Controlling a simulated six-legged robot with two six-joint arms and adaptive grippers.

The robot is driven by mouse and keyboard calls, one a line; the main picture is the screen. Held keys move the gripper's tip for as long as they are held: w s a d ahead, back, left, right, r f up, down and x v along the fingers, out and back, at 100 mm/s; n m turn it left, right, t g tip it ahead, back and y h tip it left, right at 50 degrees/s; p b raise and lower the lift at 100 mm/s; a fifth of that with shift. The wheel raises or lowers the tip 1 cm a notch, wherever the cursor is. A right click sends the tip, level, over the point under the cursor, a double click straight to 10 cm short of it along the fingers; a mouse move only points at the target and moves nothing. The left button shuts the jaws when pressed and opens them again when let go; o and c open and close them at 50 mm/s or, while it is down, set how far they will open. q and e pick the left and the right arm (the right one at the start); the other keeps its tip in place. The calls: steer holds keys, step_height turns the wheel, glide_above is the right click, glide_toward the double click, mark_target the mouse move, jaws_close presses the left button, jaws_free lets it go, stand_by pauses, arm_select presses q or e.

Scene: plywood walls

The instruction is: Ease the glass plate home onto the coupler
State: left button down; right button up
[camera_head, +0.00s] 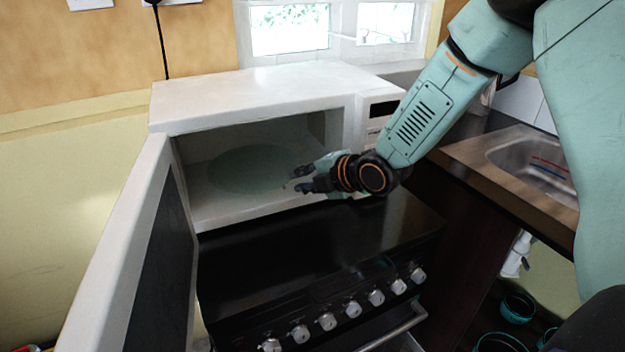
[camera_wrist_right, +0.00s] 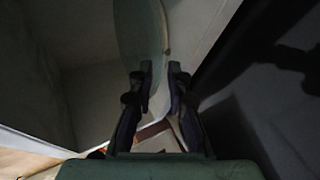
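The round greenish glass plate (camera_head: 250,168) lies about level inside the open microwave (camera_head: 250,95). In the right wrist view the plate (camera_wrist_right: 138,30) reaches down between the fingertips. My right gripper (camera_head: 292,180) is at the plate's right edge, inside the microwave opening. Its two fingers (camera_wrist_right: 160,72) stand apart, one on each side of the rim, with a gap between them. I cannot tell whether either finger touches the glass. The coupler is hidden, so I cannot tell whether the plate is seated on it. My left gripper is not in view.
The microwave door (camera_head: 130,255) hangs open at the left. A black stove (camera_head: 315,240) with several knobs is below the microwave. A steel sink (camera_head: 535,160) is at the right. The microwave's side wall and control panel (camera_head: 378,110) are close to my right wrist.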

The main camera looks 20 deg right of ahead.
mark_target(288, 182)
steer(key=shift+x, duration=1.85)
jaws_close()
steer(key=shift+o, duration=1.6)
jaws_free()
